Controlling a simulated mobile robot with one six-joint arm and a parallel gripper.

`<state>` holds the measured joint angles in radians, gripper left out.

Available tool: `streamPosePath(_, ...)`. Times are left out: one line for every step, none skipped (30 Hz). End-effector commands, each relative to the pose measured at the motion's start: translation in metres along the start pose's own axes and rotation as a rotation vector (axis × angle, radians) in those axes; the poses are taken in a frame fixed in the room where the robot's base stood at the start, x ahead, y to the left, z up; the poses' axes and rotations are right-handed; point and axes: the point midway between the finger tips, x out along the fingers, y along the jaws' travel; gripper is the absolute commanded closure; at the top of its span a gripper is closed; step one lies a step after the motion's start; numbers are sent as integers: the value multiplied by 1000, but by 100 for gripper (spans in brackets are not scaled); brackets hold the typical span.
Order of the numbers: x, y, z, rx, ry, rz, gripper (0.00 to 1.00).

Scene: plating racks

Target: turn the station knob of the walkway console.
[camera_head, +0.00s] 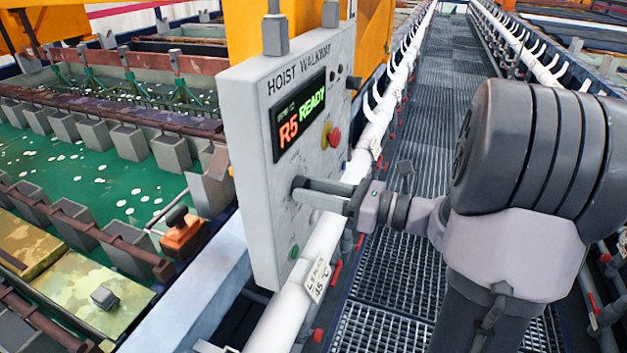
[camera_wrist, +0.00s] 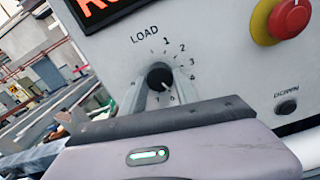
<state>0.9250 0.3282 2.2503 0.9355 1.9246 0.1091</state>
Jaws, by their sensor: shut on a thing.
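The walkway console (camera_head: 255,110) is a pale grey box headed "HOIST WALKWAY". Its display (camera_head: 299,115) reads "R5" in red and "READY" in green. My gripper (camera_head: 302,192) reaches the console face from the right. In the wrist view its fingers stand on both sides of the knob, shut on it. My gripper's body hides the area below the dial.
A red emergency button on a yellow base (camera_wrist: 290,18) and a dark "DOWN" button (camera_wrist: 286,105) sit right of the dial. A green button (camera_head: 294,252) is low on the console. A white pipe (camera_head: 325,240) runs beneath; a grated walkway (camera_head: 420,130) lies right, green tanks (camera_head: 120,180) left.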

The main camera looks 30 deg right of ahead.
Motion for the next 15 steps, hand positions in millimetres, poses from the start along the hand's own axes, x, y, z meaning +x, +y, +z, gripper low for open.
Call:
streamPosePath(0,2,5,35,4,2,100)
streamPosePath(0,2,5,57,4,2,100)
streamPosePath(0,2,5,84,4,2,100)
streamPosePath(0,2,5,105,4,2,100)
streamPosePath(0,2,5,125,4,2,100)
streamPosePath(0,2,5,151,4,2,100)
streamPosePath(0,2,4,170,4,2,100)
streamPosePath(0,2,4,188,4,2,100)
streamPosePath(0,2,4,211,4,2,100)
streamPosePath(0,2,4,228,4,2,100)
streamPosePath(0,2,3,243,4,2,100)
streamPosePath(0,2,3,262,4,1,100)
streamPosePath(0,2,3,275,4,1,100)
streamPosePath(0,2,2,287,4,1,100)
streamPosePath(0,2,2,301,4,1,100)
